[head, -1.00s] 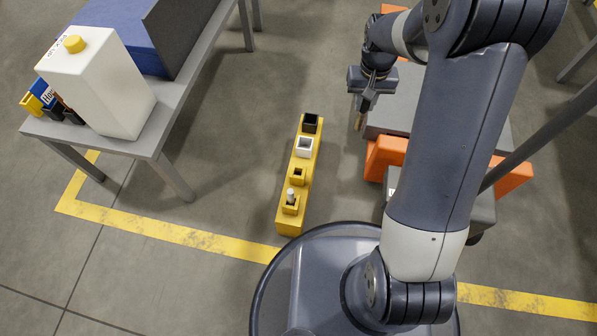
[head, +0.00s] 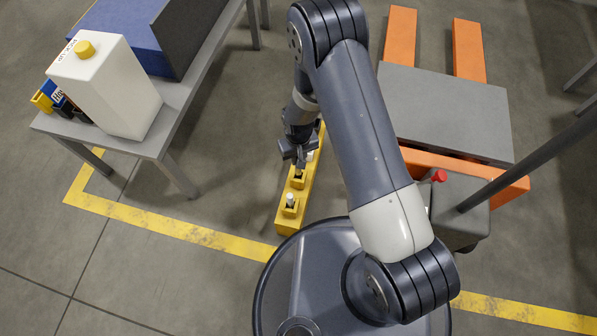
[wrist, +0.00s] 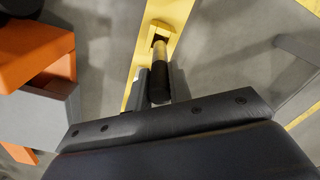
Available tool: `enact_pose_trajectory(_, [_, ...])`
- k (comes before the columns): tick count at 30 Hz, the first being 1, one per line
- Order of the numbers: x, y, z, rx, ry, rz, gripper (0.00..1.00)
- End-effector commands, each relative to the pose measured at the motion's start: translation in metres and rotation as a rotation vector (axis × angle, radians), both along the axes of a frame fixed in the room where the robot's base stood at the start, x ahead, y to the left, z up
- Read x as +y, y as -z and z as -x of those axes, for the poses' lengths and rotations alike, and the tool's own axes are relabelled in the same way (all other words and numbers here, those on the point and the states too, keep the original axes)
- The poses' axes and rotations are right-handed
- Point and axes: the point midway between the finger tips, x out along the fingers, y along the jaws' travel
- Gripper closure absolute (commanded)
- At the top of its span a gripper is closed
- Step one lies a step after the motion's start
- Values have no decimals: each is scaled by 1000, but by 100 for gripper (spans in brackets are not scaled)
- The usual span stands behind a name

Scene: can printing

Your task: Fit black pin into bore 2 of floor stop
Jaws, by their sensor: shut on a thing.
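The floor stop is a long yellow bar (head: 284,224) on the floor, with several square sockets along it. Its front socket holds a pale upright pin (head: 290,200). A yellow socket (head: 297,183) lies just behind that, and my gripper (head: 299,166) is over it. In the wrist view my gripper (wrist: 158,88) is shut on the black pin (wrist: 159,92), which has a tan band toward its far end. The pin's far end lines up with the socket opening (wrist: 158,38). I cannot tell whether it is inside. My arm hides the bar's far sockets.
A grey table at left holds a white jug (head: 105,88) with a yellow cap and a blue box (head: 135,30). An orange pallet truck (head: 478,45) with a grey plate (head: 445,110) stands at right. Floor between table and bar is clear.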

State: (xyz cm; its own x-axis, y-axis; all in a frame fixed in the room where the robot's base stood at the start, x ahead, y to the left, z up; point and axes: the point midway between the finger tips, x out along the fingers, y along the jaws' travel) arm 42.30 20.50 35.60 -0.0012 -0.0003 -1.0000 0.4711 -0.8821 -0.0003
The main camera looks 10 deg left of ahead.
Motion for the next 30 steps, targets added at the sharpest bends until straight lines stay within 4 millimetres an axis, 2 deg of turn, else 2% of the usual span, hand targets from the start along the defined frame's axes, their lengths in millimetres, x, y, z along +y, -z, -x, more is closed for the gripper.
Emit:
enact_pose_trajectory(1, [0,13,0,0,1,0,100])
enact_pose_trajectory(3, [0,23,0,0,1,0,100])
enact_pose_trajectory(8, [0,33,-1,-1,1,-2,100])
enact_pose_trajectory(15, [0,65,0,0,1,-1,100])
enact_pose_trajectory(27, [0,71,-1,-1,1,-2,100])
enact_pose_trajectory(28, [0,71,-1,-1,1,-2,80])
enact_pose_trajectory(30, [0,69,-1,-1,1,-2,74])
